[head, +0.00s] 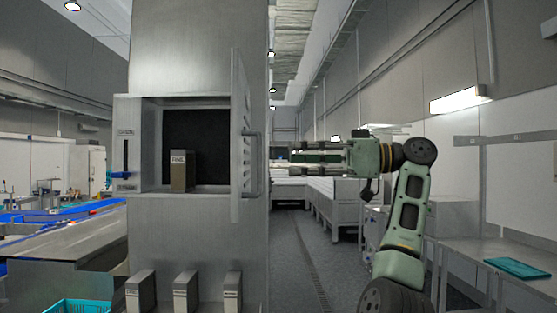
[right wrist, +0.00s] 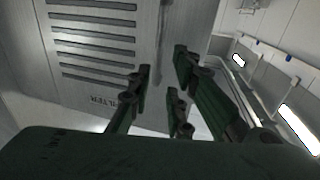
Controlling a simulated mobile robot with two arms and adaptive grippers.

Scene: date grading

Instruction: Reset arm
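My right arm comes in from the right in the head view. Its green gripper (head: 284,160) is raised and points left, beside the handle (head: 257,165) of an open cabinet door (head: 237,110). In the right wrist view the fingers of the gripper (right wrist: 162,82) stand apart with nothing held between them. The slotted door face (right wrist: 95,45) lies beyond the fingertips. Whether the fingers touch the handle is hard to tell, but they are not closed on it. My left gripper is out of view.
The open cabinet (head: 211,188) in the metal column holds a small upright grey block (head: 179,172). Several similar blocks (head: 184,292) stand below. A clear aisle (head: 300,240) runs between.

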